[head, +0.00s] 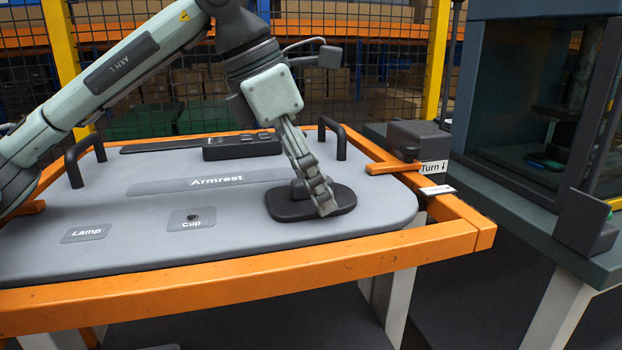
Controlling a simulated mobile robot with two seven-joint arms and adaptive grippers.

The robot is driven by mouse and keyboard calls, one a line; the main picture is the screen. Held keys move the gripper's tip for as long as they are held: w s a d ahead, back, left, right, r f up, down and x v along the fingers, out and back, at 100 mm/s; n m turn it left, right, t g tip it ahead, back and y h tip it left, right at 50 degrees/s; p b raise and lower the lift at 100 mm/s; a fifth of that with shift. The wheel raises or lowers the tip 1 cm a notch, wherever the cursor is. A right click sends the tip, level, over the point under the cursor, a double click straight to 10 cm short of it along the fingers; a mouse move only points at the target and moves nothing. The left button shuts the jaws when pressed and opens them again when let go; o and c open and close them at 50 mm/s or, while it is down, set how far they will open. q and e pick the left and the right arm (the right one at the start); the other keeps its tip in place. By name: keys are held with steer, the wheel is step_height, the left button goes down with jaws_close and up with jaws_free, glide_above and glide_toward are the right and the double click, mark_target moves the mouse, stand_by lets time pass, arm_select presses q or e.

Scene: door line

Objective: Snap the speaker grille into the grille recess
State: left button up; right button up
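A dark oval piece with a raised knob, which looks like the speaker grille (286,210), lies at the right part of the grey door panel (130,245). It appears flat against the panel; I cannot tell whether it sits in a recess, and no recess shows around it. My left gripper (325,203) reaches down over it, with its fingers at the knob and the tips low near the oval's surface. The fingers overlap in this view and partly hide the knob, so their opening and grip are unclear. My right gripper is out of view.
The panel lies in an orange frame (240,285) and bears labels Armrest, Lamp and Cup. Two dark handles (333,138) and a black switch block (241,146) stand at its back. A dark box labelled Turn (418,140) and a cabinet (535,100) are at the right.

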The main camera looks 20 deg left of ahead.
arm_select(q)
steer(key=o, duration=1.4)
steer(key=shift+f, duration=0.1)
steer(key=v, duration=1.2)
